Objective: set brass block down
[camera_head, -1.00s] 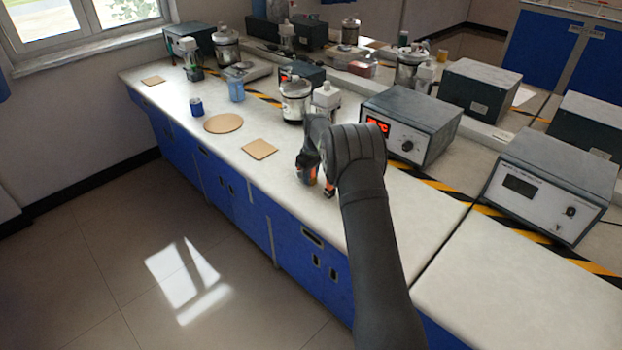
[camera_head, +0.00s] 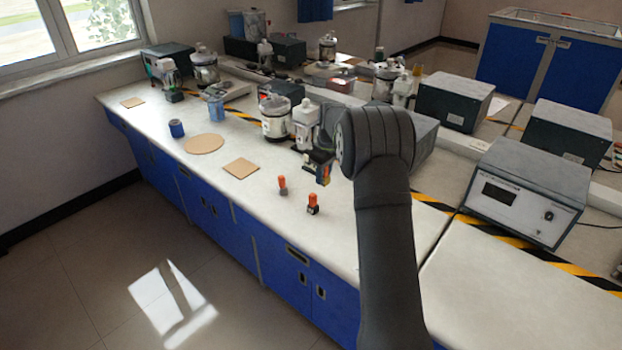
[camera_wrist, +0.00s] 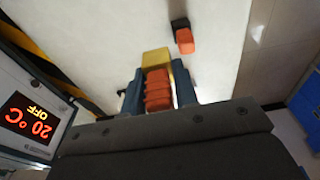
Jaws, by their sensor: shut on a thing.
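The brass block (camera_wrist: 156,58) with its ribbed orange grip (camera_wrist: 158,90) is between my gripper's fingers (camera_wrist: 158,88) in the wrist view. My gripper (camera_head: 320,167) is shut on the orange grip, with the brass part sticking out beyond the fingertips. In the head view it hangs over the counter, partly behind my own arm, and the block is hard to make out there. I cannot tell for sure how high the block is above the counter.
Two small orange-topped blocks, one grey (camera_head: 282,186) and one black (camera_head: 313,206), stand on the counter (camera_head: 262,215) near its front edge. Jars and instrument boxes stand behind.

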